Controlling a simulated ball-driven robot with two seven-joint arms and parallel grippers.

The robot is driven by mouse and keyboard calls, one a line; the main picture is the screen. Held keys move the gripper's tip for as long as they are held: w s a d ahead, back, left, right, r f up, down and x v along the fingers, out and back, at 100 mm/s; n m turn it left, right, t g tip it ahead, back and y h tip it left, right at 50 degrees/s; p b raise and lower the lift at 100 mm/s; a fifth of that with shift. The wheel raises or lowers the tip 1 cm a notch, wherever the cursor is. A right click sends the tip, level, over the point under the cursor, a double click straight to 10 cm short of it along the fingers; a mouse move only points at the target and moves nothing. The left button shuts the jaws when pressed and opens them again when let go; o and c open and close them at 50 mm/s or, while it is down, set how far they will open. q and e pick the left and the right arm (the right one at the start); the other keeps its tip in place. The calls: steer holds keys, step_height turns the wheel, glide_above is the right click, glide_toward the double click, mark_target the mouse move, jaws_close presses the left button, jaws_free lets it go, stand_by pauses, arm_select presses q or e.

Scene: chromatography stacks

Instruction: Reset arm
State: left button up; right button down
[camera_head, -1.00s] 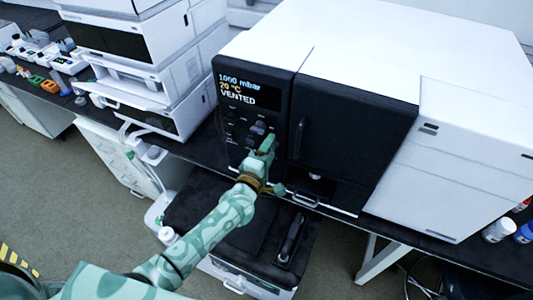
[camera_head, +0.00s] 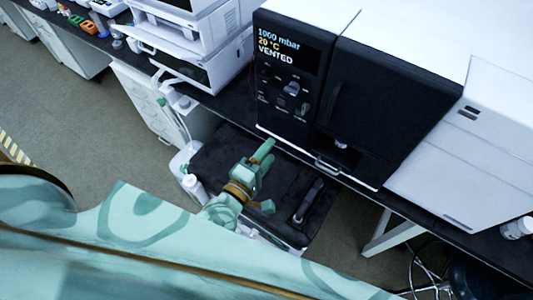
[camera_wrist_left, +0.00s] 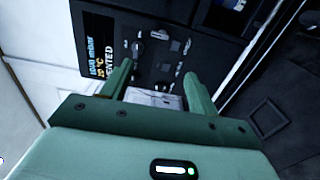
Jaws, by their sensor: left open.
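My left gripper (camera_head: 259,170) is open and empty. In the head view it is over the black-topped cart, below and in front of the black control panel (camera_head: 285,75). The panel's display reads 1000 mbar, 20 °C, VENTED, with several knobs and switches below it. In the left wrist view the two green fingers (camera_wrist_left: 158,88) are spread apart, with nothing between them, and the panel (camera_wrist_left: 150,50) shows beyond them. The fingers look apart from the panel. My right gripper is not in view.
The black cart top (camera_head: 225,150) is below my left gripper, with a black handle-like item (camera_head: 308,200) on it. Stacked white instruments (camera_head: 205,50) stand on the bench at left. Open floor (camera_head: 85,125) lies left.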

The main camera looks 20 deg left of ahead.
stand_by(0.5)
arm_select(q)
steer(key=s+a+f+m+g+b, duration=0.1)
steer(key=s+f+m+g, duration=0.2)
steer(key=f+m, duration=0.35)
steer(key=s+a+f+m+g, duration=0.1)
steer(key=s+f+m+g, duration=0.2)
steer(key=f, duration=0.7)
steer(key=s+a+f+m+g+b, duration=0.15)
steer(key=s+f+m, duration=0.3)
steer(key=f, duration=0.45)
steer(key=s+a+f+m+g+y+b, duration=0.1)
steer(key=s+a+f+m+g+b, duration=0.2)
steer(key=s+f, duration=0.7)
steer(key=s+a+f+m+g+y+b, duration=0.2)
steer(key=s+f+g, duration=0.4)
steer(key=s+f, duration=0.4)
steer(key=s+a+b, duration=0.1)
steer(key=s+a, duration=0.1)
steer(key=s, duration=0.3)
steer(key=shift+f+m, duration=0.35)
steer(key=shift+m, duration=0.05)
